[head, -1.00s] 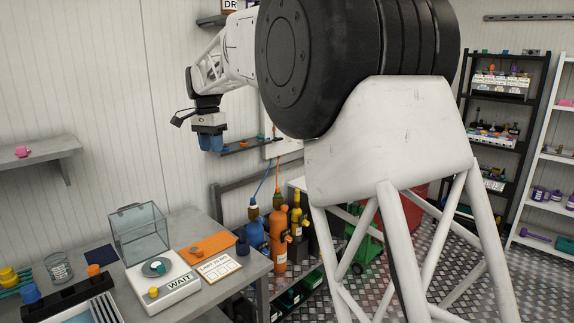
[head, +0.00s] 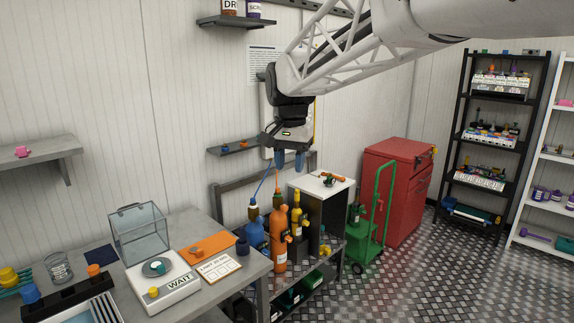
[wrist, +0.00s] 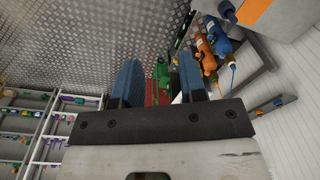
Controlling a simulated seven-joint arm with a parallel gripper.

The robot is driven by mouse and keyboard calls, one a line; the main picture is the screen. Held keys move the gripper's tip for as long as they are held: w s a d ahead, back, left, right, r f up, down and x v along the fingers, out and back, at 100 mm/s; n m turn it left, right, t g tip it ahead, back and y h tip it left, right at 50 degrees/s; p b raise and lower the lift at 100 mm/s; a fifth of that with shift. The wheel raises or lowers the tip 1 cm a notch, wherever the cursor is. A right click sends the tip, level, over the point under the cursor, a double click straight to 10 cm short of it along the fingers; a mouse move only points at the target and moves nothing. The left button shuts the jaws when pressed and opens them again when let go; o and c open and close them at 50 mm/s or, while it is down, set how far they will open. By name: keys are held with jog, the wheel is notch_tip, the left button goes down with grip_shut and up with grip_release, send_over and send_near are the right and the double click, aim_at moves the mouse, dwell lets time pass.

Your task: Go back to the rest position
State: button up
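My gripper (head: 290,160) hangs pointing down in the head view, with its two blue fingers apart. In the wrist view its fingers (wrist: 158,75) also stand apart, with only distant floor and equipment showing between them, so it is open and empty. It is in the air, above and behind the blue bottle (head: 253,228) and the orange bottle (head: 279,245) in the picture, and touches nothing that I can see.
A grey bench (head: 248,274) at front left bears a scale (head: 178,291) reading WAIT and a clear box (head: 140,233). A red cabinet (head: 388,200) and green trolley (head: 377,222) stand right of the bottles. A black rack (head: 466,100) stands further right. The floor before it is clear.

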jog(key=s+d+f+n, duration=0.1)
jog(key=s+d+f, duration=0.4)
jog(key=s, duration=0.6)
jog(key=s+d+f+n+t, duration=0.1)
jog(key=s+d+f, duration=0.5)
jog(key=s, duration=0.5)
jog(key=s+d+f+n+t, duration=0.1)
jog(key=s+d+f, duration=0.4)
jog(key=s, duration=0.6)
jog(key=shift+s+d+f, duration=0.25)
jog(key=shift+s+d, duration=0.15)
jog(key=shift+d, duration=0.5)
